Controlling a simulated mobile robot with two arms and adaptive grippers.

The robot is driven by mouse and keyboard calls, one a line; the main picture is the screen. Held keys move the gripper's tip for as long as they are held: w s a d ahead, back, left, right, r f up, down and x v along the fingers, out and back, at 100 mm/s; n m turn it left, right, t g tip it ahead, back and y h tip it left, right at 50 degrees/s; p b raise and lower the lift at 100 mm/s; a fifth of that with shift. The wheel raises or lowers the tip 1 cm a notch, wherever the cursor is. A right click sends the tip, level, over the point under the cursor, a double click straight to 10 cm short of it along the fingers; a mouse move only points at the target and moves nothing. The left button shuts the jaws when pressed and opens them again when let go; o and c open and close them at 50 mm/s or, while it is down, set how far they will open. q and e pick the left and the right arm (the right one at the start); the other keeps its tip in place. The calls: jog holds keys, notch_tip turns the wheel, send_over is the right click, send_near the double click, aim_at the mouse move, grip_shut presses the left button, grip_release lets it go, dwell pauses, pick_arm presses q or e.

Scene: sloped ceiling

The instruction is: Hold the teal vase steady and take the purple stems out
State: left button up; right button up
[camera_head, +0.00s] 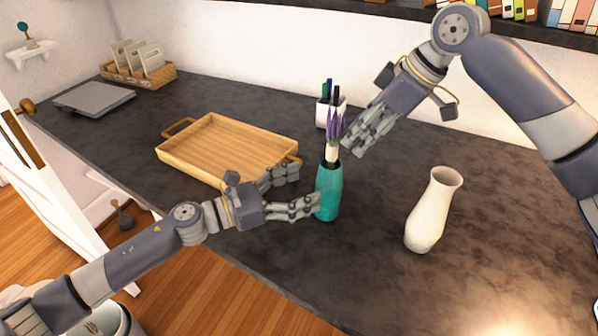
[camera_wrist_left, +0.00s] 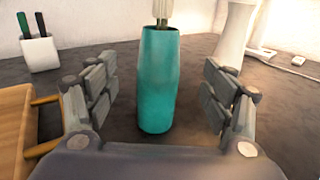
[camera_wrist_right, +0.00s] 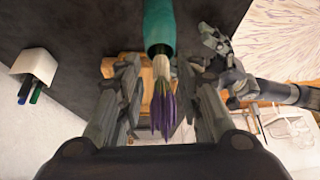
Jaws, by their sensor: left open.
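The teal vase (camera_head: 328,190) stands upright on the dark counter. A bundle of purple stems (camera_head: 335,124) with a pale wrapped lower part stands in its mouth. My left gripper (camera_head: 308,188) is open, low beside the vase. In the left wrist view the vase (camera_wrist_left: 158,85) stands centred between the fingers, with a gap on each side. My right gripper (camera_head: 356,132) is above and right of the vase, pointing down at the stems. In the right wrist view its fingers are apart, with the purple stems (camera_wrist_right: 163,108) between them, and no contact shows.
A white vase (camera_head: 433,212) stands to the right. A wooden tray (camera_head: 215,150) lies to the left, close to my left gripper. A white pen cup (camera_head: 325,115) is behind the teal vase. A laptop (camera_head: 93,97) and a wooden organizer (camera_head: 140,72) are far left. The counter's front edge is near.

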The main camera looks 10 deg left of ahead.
aim_at(318, 189)
pick_arm(q)
notch_tip(318, 189, down, 2)
jog(key=shift+f, duration=0.1)
jog(key=x, duration=0.7)
jog(key=shift+w+d+f, duration=0.15)
jog(key=shift+w+d, duration=0.05)
jog(key=shift+d, duration=0.05)
